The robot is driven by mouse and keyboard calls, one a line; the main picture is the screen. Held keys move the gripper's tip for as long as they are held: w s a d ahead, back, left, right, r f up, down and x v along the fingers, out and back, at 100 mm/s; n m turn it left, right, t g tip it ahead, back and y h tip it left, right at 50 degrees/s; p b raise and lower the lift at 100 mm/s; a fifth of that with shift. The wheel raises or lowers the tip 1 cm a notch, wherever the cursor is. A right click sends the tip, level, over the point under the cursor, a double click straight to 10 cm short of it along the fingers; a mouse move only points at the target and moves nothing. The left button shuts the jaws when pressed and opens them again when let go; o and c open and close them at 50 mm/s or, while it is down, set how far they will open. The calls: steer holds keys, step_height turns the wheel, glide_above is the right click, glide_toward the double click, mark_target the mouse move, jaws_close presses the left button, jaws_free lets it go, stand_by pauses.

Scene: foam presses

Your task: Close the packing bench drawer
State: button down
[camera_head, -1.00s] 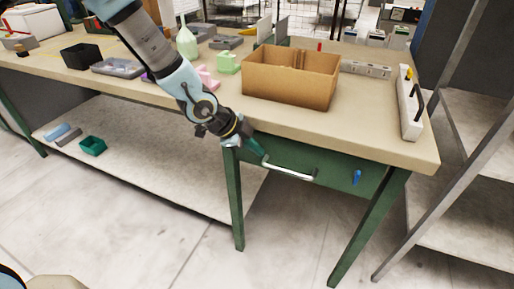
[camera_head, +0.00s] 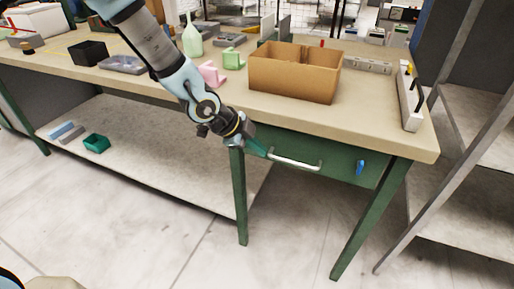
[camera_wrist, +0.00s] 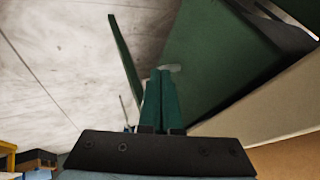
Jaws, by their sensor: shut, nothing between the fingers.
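The packing bench drawer (camera_head: 340,162) has a green front under the bench top's right part. It looks flush or nearly so; any small gap is hard to tell. Its pale bar handle (camera_head: 298,163) runs across the front, and a blue piece (camera_head: 360,168) hangs to the handle's right. My gripper (camera_head: 267,154) is shut and empty, with its green fingertips at the handle's left end. In the wrist view my closed fingers (camera_wrist: 161,85) point at the pale handle end (camera_wrist: 171,68), beside the green front (camera_wrist: 220,50). I cannot tell whether they touch.
On the bench top (camera_head: 200,95) stand a cardboard box (camera_head: 290,80), a pink part (camera_head: 210,74), a light green part (camera_head: 233,59) and a bottle (camera_head: 192,38). A green bench leg (camera_head: 240,195) is below my gripper. A grey shelf rack (camera_head: 460,150) stands right. The floor in front is clear.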

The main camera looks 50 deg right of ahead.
steer(key=p+v, duration=0.2)
steer(key=v, duration=0.8)
steer(key=shift+a, duration=0.3)
steer(key=w+a+r+n+t+y, duration=0.1)
steer(key=w+a+n+t+y, duration=0.15)
steer(key=w+a+n, duration=0.75)
steer(key=w+a+n+t+y, duration=0.25)
steer(key=w+a+n, duration=0.4)
steer(key=a, duration=0.75)
steer(key=a+r+n+y, duration=0.1)
steer(key=a+r+n, duration=0.2)
steer(key=a+n, duration=0.3)
steer(key=s+a+r+n, duration=0.1)
steer(key=a+r+n, duration=0.2)
steer(key=a+n, duration=0.4)
steer(key=a, duration=0.6)
steer(key=shift+g+y+p, duration=0.4)
